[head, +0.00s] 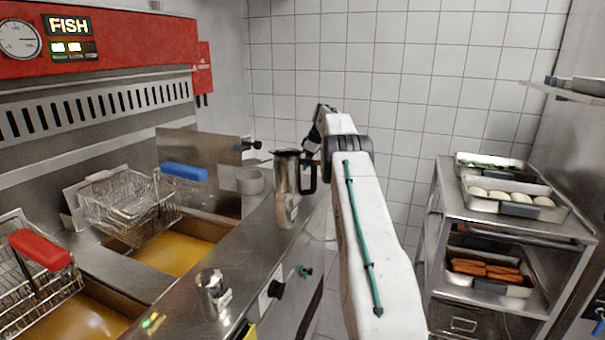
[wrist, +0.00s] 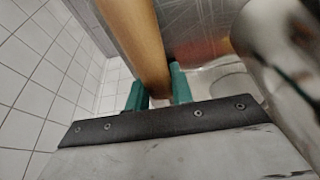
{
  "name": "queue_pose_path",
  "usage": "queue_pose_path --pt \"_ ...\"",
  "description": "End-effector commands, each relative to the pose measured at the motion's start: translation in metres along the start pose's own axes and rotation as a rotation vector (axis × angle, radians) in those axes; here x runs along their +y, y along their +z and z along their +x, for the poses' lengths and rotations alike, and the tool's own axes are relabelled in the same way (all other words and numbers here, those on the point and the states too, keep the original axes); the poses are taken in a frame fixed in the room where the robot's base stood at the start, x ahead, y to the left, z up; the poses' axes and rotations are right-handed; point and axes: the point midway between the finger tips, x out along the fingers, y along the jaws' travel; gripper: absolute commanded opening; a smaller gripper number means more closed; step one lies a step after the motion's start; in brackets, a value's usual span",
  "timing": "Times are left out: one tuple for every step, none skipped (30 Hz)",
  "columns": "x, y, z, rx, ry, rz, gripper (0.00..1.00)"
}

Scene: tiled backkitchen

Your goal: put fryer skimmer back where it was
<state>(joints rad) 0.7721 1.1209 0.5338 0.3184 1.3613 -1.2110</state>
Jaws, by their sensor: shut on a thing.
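In the wrist view, a round tan handle (wrist: 143,40), which I take to be the fryer skimmer's, runs up from between the green fingers of my gripper (wrist: 159,88). The gripper is shut on it. The skimmer's head is out of the wrist view, and I cannot make it out in the head view. There my own white arm reaches toward the back end of the fryer counter and hides most of the gripper, behind and beside the steel jug.
A steel jug (head: 285,187) with a black handle stands close to my arm on the counter (head: 248,240). A small steel pot (head: 250,181) and a shaker (head: 212,293) stand there too. Fryer baskets (head: 130,205) hang left over oil. A trolley (head: 448,205) with food trays stands right.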

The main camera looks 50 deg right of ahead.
Motion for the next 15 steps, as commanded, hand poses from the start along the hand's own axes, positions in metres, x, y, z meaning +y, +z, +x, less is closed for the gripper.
queue_pose_path --pt "0.000 0.001 0.002 0.001 0.001 0.000 0.00" --pt "0.000 0.001 0.004 0.001 0.001 0.000 0.00" --pt "0.000 0.002 0.007 0.001 0.001 0.000 0.00" --pt "0.000 0.003 0.010 0.001 0.000 0.001 0.00" --pt "0.000 0.005 0.013 0.000 0.000 0.001 0.00" --pt "0.000 0.007 0.019 0.000 0.000 0.001 0.00" --pt "0.000 0.008 0.024 0.000 0.000 0.001 0.00" --pt "0.000 0.010 0.028 0.000 -0.001 0.001 0.00" --pt "0.000 0.011 0.033 0.000 0.000 0.000 0.00" --pt "0.000 0.012 0.036 0.001 0.001 0.000 0.00" --pt "0.000 0.013 0.037 0.001 0.001 0.000 0.00" --pt "0.000 0.013 0.038 0.001 0.002 0.000 0.00" --pt "0.000 0.013 0.038 0.001 0.002 0.000 0.00" --pt "0.000 0.013 0.038 0.001 0.002 0.000 0.00" --pt "0.000 0.013 0.037 0.001 0.002 0.000 0.00"
